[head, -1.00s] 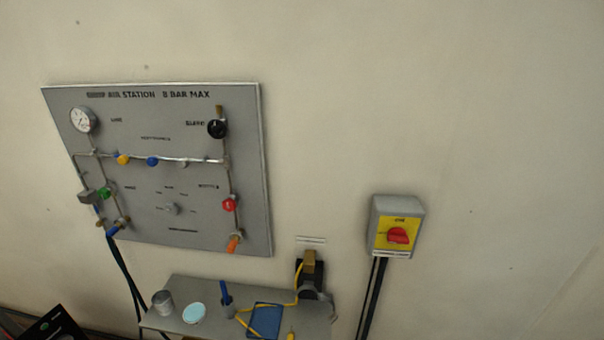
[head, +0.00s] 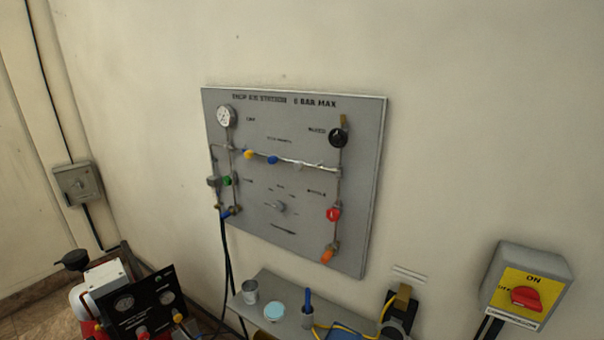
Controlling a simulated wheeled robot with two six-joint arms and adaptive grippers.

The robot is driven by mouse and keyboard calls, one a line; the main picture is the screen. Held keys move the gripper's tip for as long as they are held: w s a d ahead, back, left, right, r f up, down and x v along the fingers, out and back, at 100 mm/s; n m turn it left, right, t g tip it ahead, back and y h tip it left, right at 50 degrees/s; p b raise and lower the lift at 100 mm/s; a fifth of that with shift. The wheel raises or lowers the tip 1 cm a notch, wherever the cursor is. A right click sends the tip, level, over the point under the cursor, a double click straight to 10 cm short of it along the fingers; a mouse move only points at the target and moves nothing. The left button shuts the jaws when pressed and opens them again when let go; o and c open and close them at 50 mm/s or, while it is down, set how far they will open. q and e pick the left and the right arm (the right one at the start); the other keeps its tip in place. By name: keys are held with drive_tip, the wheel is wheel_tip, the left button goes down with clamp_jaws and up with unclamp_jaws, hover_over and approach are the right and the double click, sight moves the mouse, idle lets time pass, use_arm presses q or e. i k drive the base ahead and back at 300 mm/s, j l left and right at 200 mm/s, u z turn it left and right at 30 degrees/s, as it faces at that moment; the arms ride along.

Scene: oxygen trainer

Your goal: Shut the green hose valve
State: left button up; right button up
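The green hose valve (head: 227,181) is a small green knob at the lower left of the grey wall panel (head: 365,190). It sits on the left vertical pipe below the round gauge (head: 227,117), with a black hose (head: 226,255) hanging below it. The knob is too small for me to tell whether it is turned open or shut. Neither of my grippers is in the head view.
The panel also carries a red knob (head: 333,214), a black knob (head: 338,137) and an orange one (head: 328,254). A grey shelf (head: 259,312) with a tin and a blue-white disc juts out below. A red and white machine (head: 100,290) stands left; a yellow switch box (head: 525,292) hangs right.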

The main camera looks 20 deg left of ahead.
sight(226, 180)
drive_tip(key=u, duration=1.3)
